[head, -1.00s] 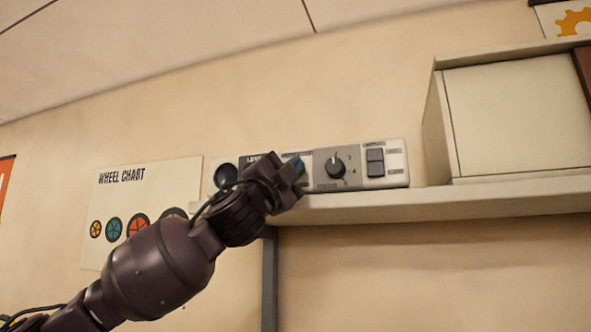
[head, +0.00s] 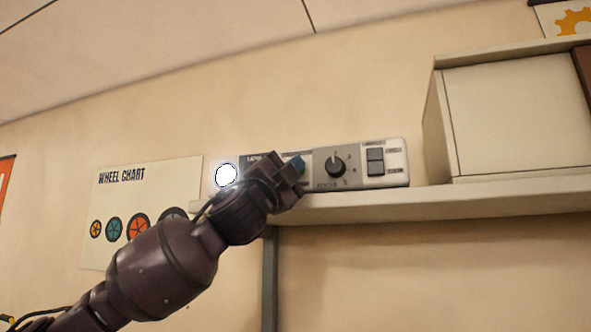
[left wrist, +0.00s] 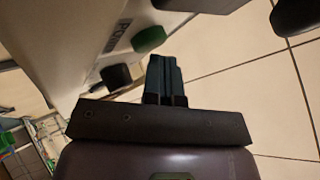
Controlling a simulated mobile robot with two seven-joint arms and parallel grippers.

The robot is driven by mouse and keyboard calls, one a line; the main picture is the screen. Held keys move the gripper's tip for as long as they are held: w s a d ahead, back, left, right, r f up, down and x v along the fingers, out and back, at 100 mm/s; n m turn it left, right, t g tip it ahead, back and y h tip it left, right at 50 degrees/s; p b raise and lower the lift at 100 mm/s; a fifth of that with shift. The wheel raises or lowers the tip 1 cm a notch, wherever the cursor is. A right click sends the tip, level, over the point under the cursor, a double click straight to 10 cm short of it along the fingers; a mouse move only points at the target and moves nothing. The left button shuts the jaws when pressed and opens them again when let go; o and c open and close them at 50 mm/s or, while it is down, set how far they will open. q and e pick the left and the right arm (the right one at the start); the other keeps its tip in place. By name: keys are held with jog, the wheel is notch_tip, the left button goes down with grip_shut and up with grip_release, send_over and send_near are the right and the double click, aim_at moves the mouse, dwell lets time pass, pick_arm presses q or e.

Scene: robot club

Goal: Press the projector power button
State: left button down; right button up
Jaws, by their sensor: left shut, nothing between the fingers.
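The projector (head: 366,145) is a long pale and grey box on a wall shelf. Its round lens (head: 226,174) at the left end glows bright white. My left gripper (head: 297,163) is shut and empty at the front panel, its teal fingertips just left of the grey knob section. In the left wrist view a green button (left wrist: 150,38) sits beside partly hidden lettering that starts "PO". The shut fingers (left wrist: 163,62) are close beside this button; I cannot tell whether they touch it. My right gripper is not in view.
The panel also has a black dial (head: 336,167) and a rocker switch (head: 375,161). The shelf (head: 430,201) runs under the projector. A pale cabinet (head: 515,115) stands to its right. A wheel chart (head: 140,205) hangs on the wall at left.

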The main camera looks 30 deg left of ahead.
pick_arm(q)
jog(key=shift+s, duration=0.25)
jog(key=s+b, duration=0.1)
jog(key=s, duration=0.2)
jog(key=s+d, duration=0.1)
jog(key=s, duration=0.1)
jog(key=shift+s+d+b, duration=0.2)
jog(key=shift+s+b, duration=0.2)
dwell(0.7)
